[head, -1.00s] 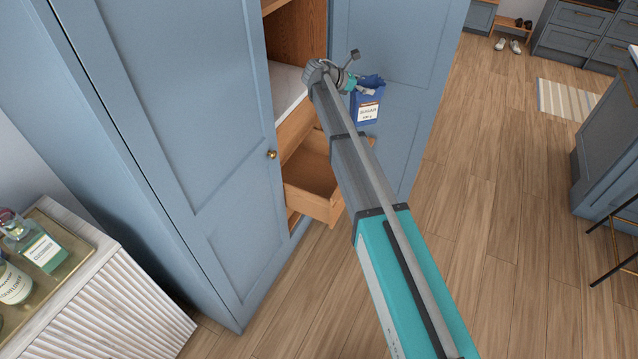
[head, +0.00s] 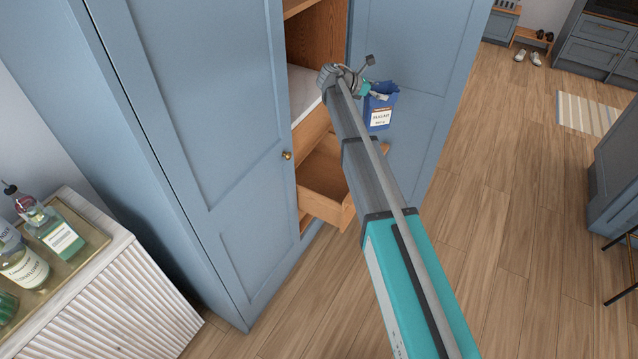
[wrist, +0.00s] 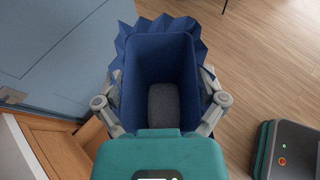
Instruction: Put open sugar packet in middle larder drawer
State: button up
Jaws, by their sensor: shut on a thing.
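The open sugar packet (head: 381,108) is blue with a white label and a jagged open top. My gripper (head: 372,93) is shut on it and holds it upright in the air, to the right of the pulled-out drawer. In the wrist view I look down into the packet (wrist: 160,45), with gripper fingers on both sides; a grey patch shows at its bottom. An open wooden larder drawer (head: 328,207) sticks out below and left of the packet. Its visible inside looks empty; my arm hides part of it. Whether it is the middle drawer I cannot tell.
The blue larder's left door (head: 205,130) is shut and its right door (head: 430,80) stands open behind the packet. A shelf (head: 302,90) shows inside. A tray of bottles (head: 70,262) stands on a white cabinet at left.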

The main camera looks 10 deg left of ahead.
aim_at(341, 190)
jog(key=i, duration=0.9)
jog(key=z, duration=0.05)
